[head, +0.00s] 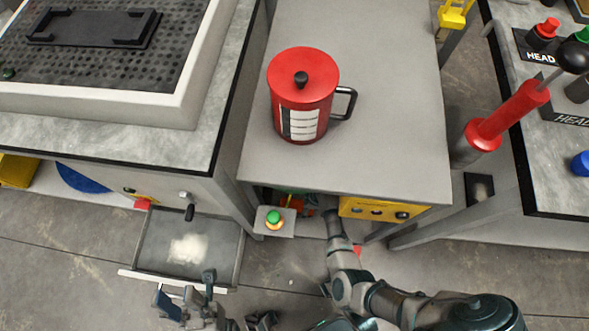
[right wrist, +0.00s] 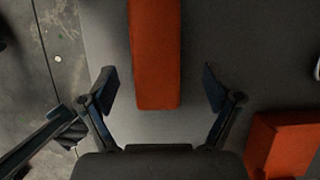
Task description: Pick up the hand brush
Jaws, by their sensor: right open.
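In the right wrist view a long orange-red bar (right wrist: 156,52) lies on a grey surface, running away between my right fingers. It may be the hand brush; no bristles show. My right gripper (right wrist: 158,90) is open, with a finger to each side of the bar and gaps between. In the head view my right arm reaches under the front edge of the grey table, and its gripper is hidden there. Small orange parts (head: 292,204) show in that dark opening. My left gripper (head: 188,298) appears open and empty at the front edge of the pulled-out drawer.
A red lidded jug (head: 303,100) stands on the grey table (head: 390,130). A yellow panel (head: 383,209) and a green button box (head: 274,220) flank my right arm. The drawer (head: 160,243) holds pale powder. A second orange-red block (right wrist: 282,143) lies right of my right gripper.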

